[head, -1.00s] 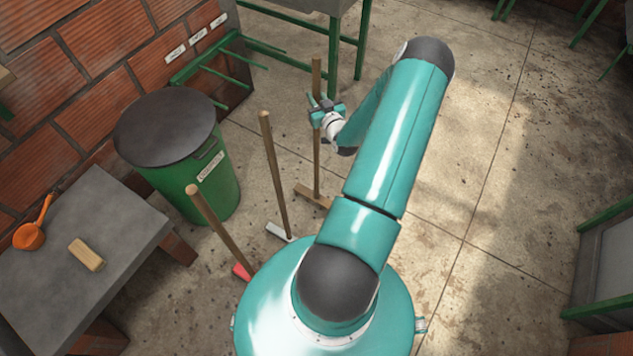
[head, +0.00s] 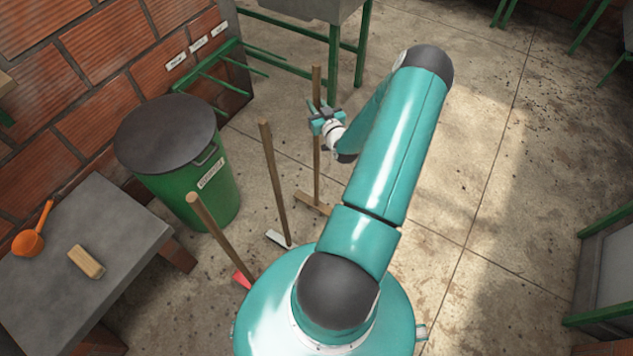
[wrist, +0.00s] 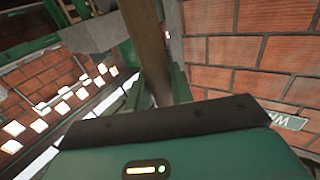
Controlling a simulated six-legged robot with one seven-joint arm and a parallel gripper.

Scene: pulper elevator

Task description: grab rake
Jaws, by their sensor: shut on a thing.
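A wooden-handled tool with a wooden crossbar head, seemingly the rake (head: 317,183), stands upright in the head view, its head on the floor. My gripper (head: 318,118) is shut on its handle in the upper part. In the wrist view the brown handle (wrist: 147,45) runs up between the green fingers of my gripper (wrist: 158,85). The lower handle is hidden there by the gripper body. Two other long-handled tools stand nearer to me: one with a white head (head: 277,190) and one with a red head (head: 220,240).
A green bin (head: 205,185) with a dark lid stands left of the tools. A grey table (head: 110,235) holds an orange ladle (head: 30,240) and a brush-like block (head: 86,262). A green wall rack (head: 215,65) is behind. Open floor lies to the right.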

